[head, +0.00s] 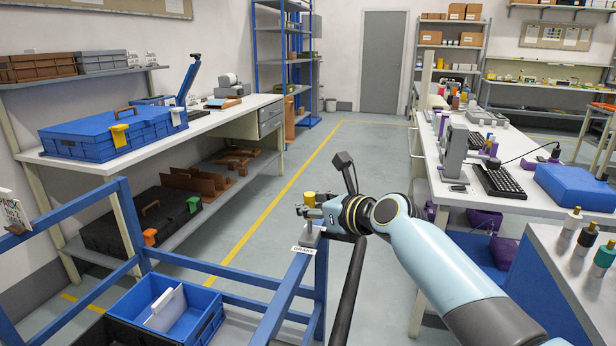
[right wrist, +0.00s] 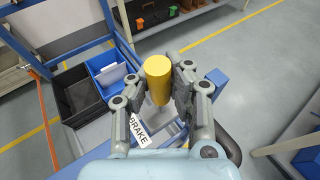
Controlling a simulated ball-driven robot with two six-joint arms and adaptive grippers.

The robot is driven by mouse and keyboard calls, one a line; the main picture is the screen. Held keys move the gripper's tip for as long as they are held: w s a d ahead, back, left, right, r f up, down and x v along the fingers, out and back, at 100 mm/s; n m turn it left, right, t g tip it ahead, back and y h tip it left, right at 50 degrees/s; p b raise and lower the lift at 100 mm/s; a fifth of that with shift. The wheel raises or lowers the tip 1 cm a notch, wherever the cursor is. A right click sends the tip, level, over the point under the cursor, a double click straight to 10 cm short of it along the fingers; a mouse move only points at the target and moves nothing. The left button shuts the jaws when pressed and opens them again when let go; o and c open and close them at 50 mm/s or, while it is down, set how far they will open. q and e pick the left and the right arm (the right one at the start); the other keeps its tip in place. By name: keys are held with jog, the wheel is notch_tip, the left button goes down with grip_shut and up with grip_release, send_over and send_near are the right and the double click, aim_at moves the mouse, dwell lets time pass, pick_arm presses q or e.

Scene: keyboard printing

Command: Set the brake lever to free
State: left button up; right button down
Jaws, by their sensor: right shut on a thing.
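The brake lever has a yellow cylindrical knob (right wrist: 158,80), which stands between the fingers of my right gripper (right wrist: 160,92) in the right wrist view. The gripper is shut on the knob, with a finger on either side. In the head view the yellow knob (head: 309,199) shows at the tip of my right gripper (head: 306,211), at the corner of the blue cart frame. A white BRAKE label (right wrist: 139,130) lies beside the lever's base, partly hidden by a finger. It also shows in the head view (head: 303,250). My left gripper is not in view.
The blue cart frame (head: 285,293) carries a blue bin (head: 203,320) at lower left. A dark handle bar (head: 349,290) rises just right of the lever. A workbench with a blue case (head: 75,143) stands left, a table with keyboards (head: 502,181) right. The aisle floor between is clear.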

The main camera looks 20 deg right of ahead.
aim_at(314, 200)
jog(key=w+m+g+p, duration=0.1)
jog(key=p, duration=0.1)
jog(key=w+d+m+g+p, duration=0.1)
jog(key=p, duration=0.2)
jog(key=shift+d+r+y, duration=0.2)
jog(key=shift+y, duration=0.1)
jog(key=shift+w+d+f+m+g+p, duration=0.25)
jog(key=shift+m+g+p, duration=0.2)
jog(key=shift+p, duration=0.35)
pick_arm(q)
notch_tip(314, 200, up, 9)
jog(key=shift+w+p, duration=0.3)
jog(key=shift+p, duration=0.1)
pick_arm(e)
jog(key=shift+w+d+f+m+g+y, duration=0.1)
jog(key=shift+w+f+m+g+y, duration=0.25)
jog(key=shift+w+f+g, duration=0.15)
jog(key=shift+r, duration=0.1)
jog(key=shift+d, duration=0.1)
jog(key=c, duration=1.8)
grip_release()
jog(key=o, duration=0.5)
jog(key=shift+s+d, duration=0.2)
jog(key=shift+c, duration=0.2)
jog(key=shift+o, duration=0.9)
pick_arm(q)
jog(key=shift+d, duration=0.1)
pick_arm(e)
jog(key=shift+w+a, duration=0.1)
jog(key=shift+a, duration=0.1)
